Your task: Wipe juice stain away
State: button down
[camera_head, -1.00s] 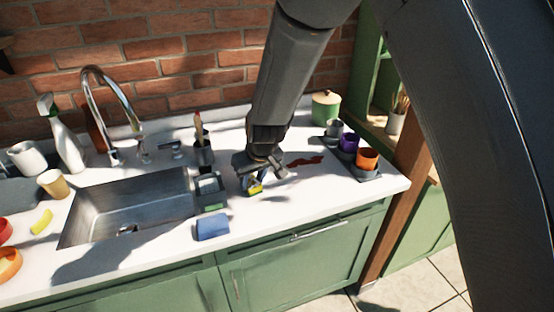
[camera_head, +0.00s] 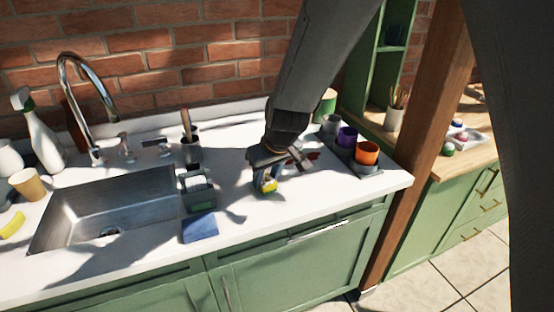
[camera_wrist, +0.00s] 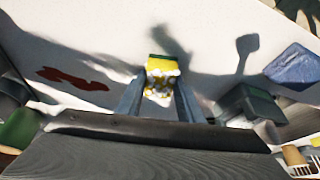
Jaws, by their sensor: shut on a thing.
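My gripper (camera_head: 266,185) is shut on a yellow sponge (camera_head: 268,185) with a green layer, just above or at the white counter (camera_head: 240,220). In the wrist view the sponge (camera_wrist: 162,75) sits between the two fingers, with white foam-like patches on its near part. The dark red juice stain (camera_wrist: 72,78) lies on the counter to the left of the sponge in the wrist view. In the head view the stain (camera_head: 313,156) is partly hidden behind my gripper. I cannot tell whether the sponge touches the counter.
Grey, purple and orange cups (camera_head: 367,153) stand in a tray on the right. A sink (camera_head: 105,205), a dark caddy (camera_head: 199,190), a utensil holder (camera_head: 190,148) and a folded blue cloth (camera_head: 200,228) are left. Counter in front of the sponge is clear.

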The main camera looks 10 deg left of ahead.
jog(key=shift+w+d+f+b, duration=0.1)
jog(key=shift+w+d+b, duration=0.2)
jog(key=shift+d, duration=0.15)
jog(key=shift+w+d+f+b, duration=0.1)
jog(key=shift+w+d+b, duration=0.05)
jog(key=shift+d+b, duration=0.2)
notch_tip(320, 180, up, 4)
jog(key=p, duration=0.2)
jog(key=shift+s+p, duration=0.15)
jog(key=shift+p, duration=0.25)
jog(key=shift+r+p, duration=1.55)
jog(key=shift+r, duration=0.7)
